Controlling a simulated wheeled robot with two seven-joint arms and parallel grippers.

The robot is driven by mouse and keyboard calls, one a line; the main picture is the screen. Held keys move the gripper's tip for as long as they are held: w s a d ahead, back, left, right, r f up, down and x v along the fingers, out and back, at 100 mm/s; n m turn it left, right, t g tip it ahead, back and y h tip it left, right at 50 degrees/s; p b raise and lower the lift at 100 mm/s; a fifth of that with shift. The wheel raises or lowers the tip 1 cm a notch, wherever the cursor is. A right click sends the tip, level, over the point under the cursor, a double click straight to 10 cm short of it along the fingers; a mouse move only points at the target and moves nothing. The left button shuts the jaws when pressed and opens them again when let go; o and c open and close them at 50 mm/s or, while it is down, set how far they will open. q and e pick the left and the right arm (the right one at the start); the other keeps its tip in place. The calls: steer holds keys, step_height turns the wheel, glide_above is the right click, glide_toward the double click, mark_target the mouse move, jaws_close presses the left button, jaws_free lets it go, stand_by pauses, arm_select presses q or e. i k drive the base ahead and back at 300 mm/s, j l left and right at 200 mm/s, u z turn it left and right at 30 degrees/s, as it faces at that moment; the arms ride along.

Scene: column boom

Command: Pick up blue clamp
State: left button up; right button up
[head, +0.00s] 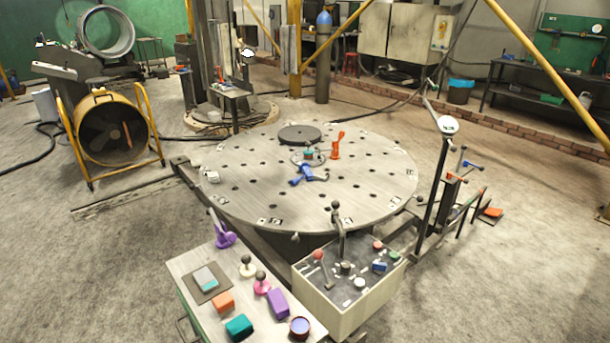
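The blue clamp (308,175) lies on the large round perforated metal table (370,196), a little in front of its middle. It has a blue body at the left and a darker arm reaching right. A small teal and red item (309,154) sits just behind it, and an orange clamp (336,149) stands behind it to the right.
A near side table (190,266) carries a purple clamp (224,236) and several coloured blocks and knobs. A control box (340,306) with upright levers stands in front of the round table. A post with a round gauge (447,126) rises at right.

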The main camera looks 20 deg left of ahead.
mark_target(304, 168)
steer(key=i+l+u, duration=0.15)
steer(key=l, duration=0.2)
steer(key=i+l+u, duration=0.1)
steer(key=i+l, duration=0.15)
steer(key=i+l+u, duration=0.15)
steer(key=l, duration=0.35)
steer(key=i+l+u, duration=0.1)
steer(key=l, duration=0.3)
steer(key=i+l+u, duration=0.2)
steer(key=i+l, duration=0.15)
steer(key=i+l+u, duration=0.2)
steer(key=i+l, duration=0.2)
steer(key=i+l+u, duration=0.15)
steer(key=i+l, duration=0.3)
steer(key=i+l+u, duration=0.2)
steer(key=i+l, duration=0.15)
steer(key=l, duration=0.2)
steer(key=i+l+u, duration=0.2)
steer(key=i+l, duration=0.15)
steer(key=l, duration=0.2)
